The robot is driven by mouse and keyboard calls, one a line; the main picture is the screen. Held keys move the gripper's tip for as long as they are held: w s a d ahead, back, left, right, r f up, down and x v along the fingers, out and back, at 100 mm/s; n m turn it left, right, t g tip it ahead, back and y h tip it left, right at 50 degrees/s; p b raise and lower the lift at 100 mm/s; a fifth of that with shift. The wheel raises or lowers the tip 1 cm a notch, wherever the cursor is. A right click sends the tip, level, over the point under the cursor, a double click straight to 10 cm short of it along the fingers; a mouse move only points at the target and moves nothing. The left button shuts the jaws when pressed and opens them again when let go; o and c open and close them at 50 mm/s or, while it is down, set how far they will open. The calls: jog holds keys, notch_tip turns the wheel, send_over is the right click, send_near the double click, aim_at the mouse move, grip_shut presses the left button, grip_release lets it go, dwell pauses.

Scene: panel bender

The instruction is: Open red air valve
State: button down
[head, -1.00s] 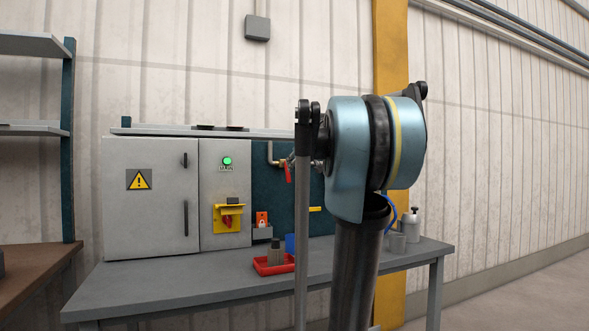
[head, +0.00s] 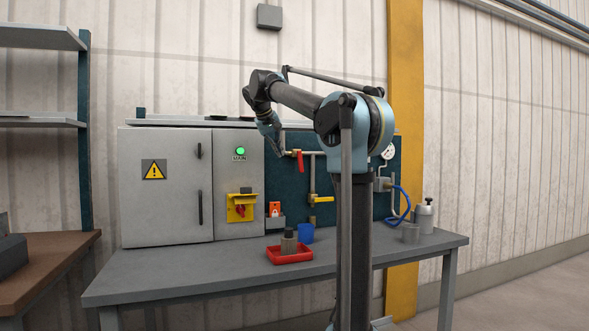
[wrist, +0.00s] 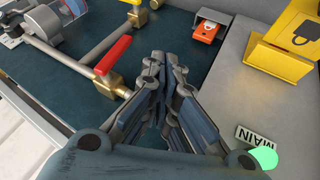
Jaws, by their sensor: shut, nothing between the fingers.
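The red air valve handle (head: 300,160) hangs from a brass valve body on the pipe, on the dark blue panel right of the grey cabinet. In the wrist view the red handle (wrist: 112,56) lies left of my fingers, with its brass body (wrist: 107,82) beside it. My gripper (wrist: 166,62) is shut and empty, its fingertips apart from the handle. In the head view my gripper (head: 279,149) is just left of the valve, in front of the panel edge near the cabinet.
A yellow valve handle (head: 323,199) sits lower on the pipe. Left are the yellow lockout switch (head: 242,207) and green MAIN light (head: 240,151).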

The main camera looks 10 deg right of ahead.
aim_at(300, 162)
jog(key=w+d+f, duration=0.6)
jog(key=d, duration=0.1)
jog(key=shift+d+f+h, duration=0.25)
jog(key=shift+d+h, duration=0.05)
jog(key=shift+d, duration=0.05)
dwell(0.4)
jog(key=shift+d, duration=0.15)
